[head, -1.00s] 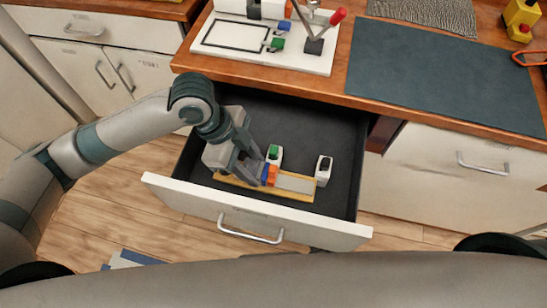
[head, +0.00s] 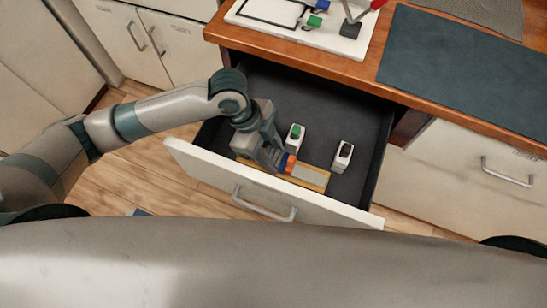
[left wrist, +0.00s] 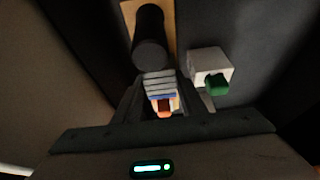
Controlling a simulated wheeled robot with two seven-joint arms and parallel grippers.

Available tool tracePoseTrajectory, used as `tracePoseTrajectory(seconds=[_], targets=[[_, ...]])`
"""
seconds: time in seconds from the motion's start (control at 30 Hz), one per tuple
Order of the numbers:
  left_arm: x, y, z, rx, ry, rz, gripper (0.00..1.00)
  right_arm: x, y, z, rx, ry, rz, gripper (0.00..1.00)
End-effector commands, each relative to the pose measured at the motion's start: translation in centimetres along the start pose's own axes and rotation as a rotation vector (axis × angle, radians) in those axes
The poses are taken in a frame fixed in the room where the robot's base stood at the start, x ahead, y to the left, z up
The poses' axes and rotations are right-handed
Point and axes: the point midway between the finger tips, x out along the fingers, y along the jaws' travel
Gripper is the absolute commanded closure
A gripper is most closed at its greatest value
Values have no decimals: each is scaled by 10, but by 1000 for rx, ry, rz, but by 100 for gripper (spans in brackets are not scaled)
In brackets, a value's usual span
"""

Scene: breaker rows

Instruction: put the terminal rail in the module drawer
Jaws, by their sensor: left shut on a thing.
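The terminal rail (head: 312,176), a pale wooden strip with a grey top and blue and orange blocks, is low inside the open module drawer (head: 322,110), near its front panel. My left gripper (head: 280,160) is shut on its block end, hiding part of it. In the left wrist view, grey, blue and orange blocks of the terminal rail (left wrist: 160,88) sit between the fingers of my left gripper (left wrist: 156,92). Whether the rail rests fully on the drawer floor cannot be told. My right gripper is not in view.
A white module with a green top (head: 295,138) stands in the drawer close behind the gripper. A white module with a black switch (head: 343,156) stands to the right. The wooden counter (head: 300,62) overhangs the drawer's back. Drawer floor is free behind the modules.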

Motion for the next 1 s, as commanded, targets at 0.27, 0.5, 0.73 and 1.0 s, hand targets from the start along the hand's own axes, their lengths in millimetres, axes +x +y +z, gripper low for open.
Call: tracePoseTrajectory(seconds=[0.27,0.5,0.73,1.0], targets=[[27,1,11,-1,0,2,100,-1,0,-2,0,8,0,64],[29,0,12,1,0,0,100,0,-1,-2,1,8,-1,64],[31,0,13,0,-1,0,53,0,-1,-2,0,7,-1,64],[31,1,13,0,-1,0,44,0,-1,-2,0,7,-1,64]])
